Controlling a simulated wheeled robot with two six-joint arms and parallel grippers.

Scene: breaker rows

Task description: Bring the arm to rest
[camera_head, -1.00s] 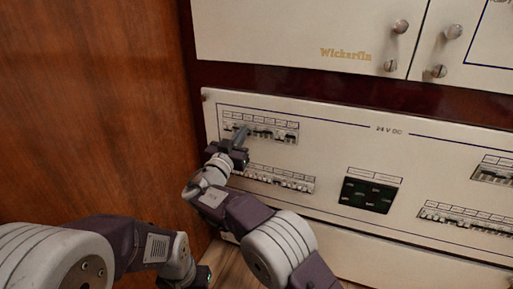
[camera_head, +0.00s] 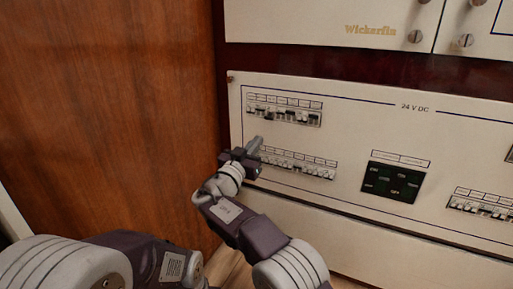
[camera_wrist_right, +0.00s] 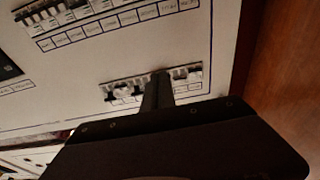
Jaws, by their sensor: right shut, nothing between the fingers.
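A brown wooden wall (camera_head: 110,110) stands close on the left. A black display block (camera_head: 393,181) and another breaker row (camera_head: 482,201) lie to the right. Cream cabinet doors with metal knobs (camera_head: 416,37) are above.

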